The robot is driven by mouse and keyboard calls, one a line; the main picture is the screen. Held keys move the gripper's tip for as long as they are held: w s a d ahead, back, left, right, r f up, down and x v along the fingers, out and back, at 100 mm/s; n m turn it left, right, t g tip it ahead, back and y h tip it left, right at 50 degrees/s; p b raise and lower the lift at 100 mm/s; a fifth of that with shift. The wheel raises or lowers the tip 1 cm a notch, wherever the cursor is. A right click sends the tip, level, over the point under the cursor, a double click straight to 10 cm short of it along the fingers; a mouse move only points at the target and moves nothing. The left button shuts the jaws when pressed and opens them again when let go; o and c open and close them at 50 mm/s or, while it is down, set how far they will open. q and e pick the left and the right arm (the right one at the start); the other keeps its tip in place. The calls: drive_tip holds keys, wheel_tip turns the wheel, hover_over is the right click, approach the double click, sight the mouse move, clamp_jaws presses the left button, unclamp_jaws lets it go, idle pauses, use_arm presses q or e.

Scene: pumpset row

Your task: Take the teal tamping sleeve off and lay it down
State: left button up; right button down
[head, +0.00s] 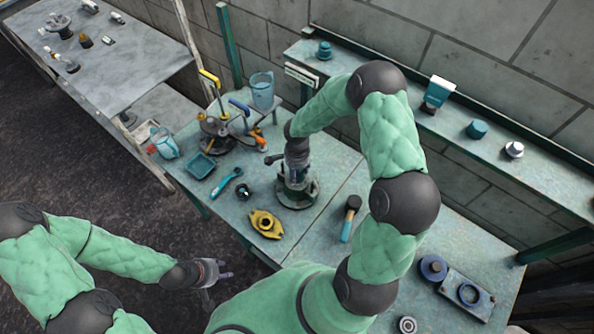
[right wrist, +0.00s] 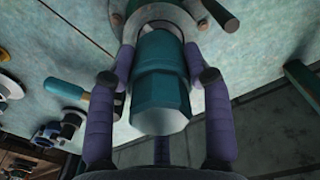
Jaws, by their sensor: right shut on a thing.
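The teal tamping sleeve (right wrist: 162,85) fills the middle of the right wrist view, with a faceted near end. My right gripper (head: 297,163) is shut on it, its purple fingers along both sides. The sleeve lines up with the pump (head: 296,194), whose grey round flange (right wrist: 165,15) shows behind it. I cannot tell whether the sleeve is still seated on the pump. In the head view the gripper mostly hides the sleeve. My left gripper (head: 213,274) is empty, fingers apart, off the bench's front edge.
On the bench, a yellow flange (head: 266,223), a teal wrench (head: 227,182), a dark ring (head: 243,192) and a teal tray (head: 201,165) lie left of the pump. Bare bench (head: 315,235) shows in front. A shelf (head: 380,93) runs behind.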

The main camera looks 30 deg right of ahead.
drive_tip(key=shift+r, duration=0.4)
drive_tip(key=shift+r+p, duration=0.4)
drive_tip(key=shift+r, duration=1.1)
drive_tip(key=c, duration=1.1)
unclamp_jaws()
clamp_jaws()
